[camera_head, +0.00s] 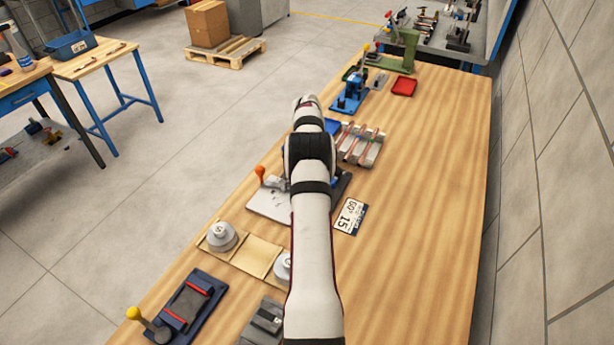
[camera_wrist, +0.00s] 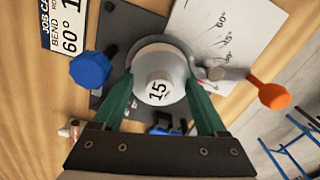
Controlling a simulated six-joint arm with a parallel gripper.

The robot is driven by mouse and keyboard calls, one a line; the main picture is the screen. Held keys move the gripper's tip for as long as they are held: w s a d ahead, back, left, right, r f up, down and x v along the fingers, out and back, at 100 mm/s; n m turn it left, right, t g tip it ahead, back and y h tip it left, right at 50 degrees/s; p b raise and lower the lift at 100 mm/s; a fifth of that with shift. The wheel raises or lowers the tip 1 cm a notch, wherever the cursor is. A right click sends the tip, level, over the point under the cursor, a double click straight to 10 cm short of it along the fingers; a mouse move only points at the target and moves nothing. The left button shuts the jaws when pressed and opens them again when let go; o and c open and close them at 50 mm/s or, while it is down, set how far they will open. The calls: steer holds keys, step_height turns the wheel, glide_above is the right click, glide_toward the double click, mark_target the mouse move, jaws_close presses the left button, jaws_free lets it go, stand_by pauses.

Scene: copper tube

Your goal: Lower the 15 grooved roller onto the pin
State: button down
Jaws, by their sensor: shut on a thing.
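The grooved roller (camera_wrist: 150,60) is grey and round, with a white "15" label on its hub. My gripper (camera_wrist: 160,78) is shut on it, one green finger on each side. In the wrist view the roller is over the dark plate of a bending fixture (camera_wrist: 117,30). The pin is hidden, and I cannot tell whether the roller is touching it or above it. In the head view my arm covers the gripper, the roller and part of the fixture (camera_head: 268,204).
Beside the roller are a blue knob (camera_wrist: 90,70), an orange-knobbed lever (camera_wrist: 272,95) and a white angle sheet (camera_wrist: 215,30). A job card (camera_head: 349,217) lies at the right. Two other rollers sit on a wooden tray (camera_head: 258,252). The table's right side is clear.

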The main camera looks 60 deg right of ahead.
steer(key=shift+f, duration=0.1)
jaws_free()
